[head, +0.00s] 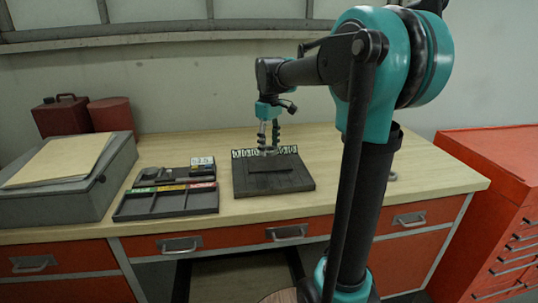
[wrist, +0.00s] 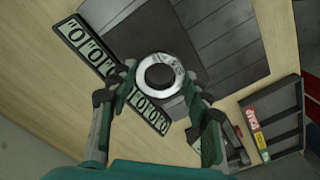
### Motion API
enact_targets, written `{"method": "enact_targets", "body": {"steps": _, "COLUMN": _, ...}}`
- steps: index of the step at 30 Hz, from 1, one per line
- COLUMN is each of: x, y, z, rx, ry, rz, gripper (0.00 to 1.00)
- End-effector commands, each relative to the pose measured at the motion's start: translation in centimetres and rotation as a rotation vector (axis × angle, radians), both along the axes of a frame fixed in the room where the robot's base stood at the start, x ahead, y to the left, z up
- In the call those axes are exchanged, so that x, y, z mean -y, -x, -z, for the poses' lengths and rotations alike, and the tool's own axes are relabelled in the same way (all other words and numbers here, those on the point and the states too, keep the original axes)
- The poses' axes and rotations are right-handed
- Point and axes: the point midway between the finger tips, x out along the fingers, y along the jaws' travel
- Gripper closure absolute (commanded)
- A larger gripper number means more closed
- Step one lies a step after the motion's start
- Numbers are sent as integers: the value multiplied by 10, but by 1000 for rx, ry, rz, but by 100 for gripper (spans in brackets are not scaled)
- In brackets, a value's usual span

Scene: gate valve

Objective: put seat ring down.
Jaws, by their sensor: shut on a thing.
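The seat ring, a bright metal ring (wrist: 147,76) with a dark centre, sits between the two fingertips of my gripper (wrist: 160,75) in the wrist view. My gripper is shut on it. In the head view my gripper (head: 268,147) points down at the back part of a dark board (head: 285,184) on the workbench. The board also shows in the wrist view (wrist: 225,45), behind the ring. I cannot tell whether the ring touches the board or hangs just above it.
A strip with pale printed marks (head: 238,154) runs along the board's back edge. Left of the board are a dark compartment tray (head: 165,205) with coloured labels and a smaller tray (head: 175,174). A grey case (head: 60,202) stands further left. The bench right of the board is mostly clear.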

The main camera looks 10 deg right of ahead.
Motion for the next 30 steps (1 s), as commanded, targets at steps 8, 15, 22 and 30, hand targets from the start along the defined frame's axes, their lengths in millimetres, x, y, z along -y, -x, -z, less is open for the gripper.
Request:
{"method": "enact_targets", "body": {"steps": 8, "x": 0, "y": 0, "z": 33, "rx": 0, "ry": 0, "rz": 0, "gripper": 87}}
{"method": "enact_targets", "body": {"steps": 15, "x": 0, "y": 0, "z": 37, "rx": 0, "ry": 0, "rz": 0, "gripper": 87}}
{"method": "enact_targets", "body": {"steps": 22, "x": 0, "y": 0, "z": 39, "rx": 0, "ry": 0, "rz": 0, "gripper": 44}}
{"method": "enact_targets", "body": {"steps": 30, "x": 0, "y": 0, "z": 39, "rx": 0, "ry": 0, "rz": 0, "gripper": 31}}
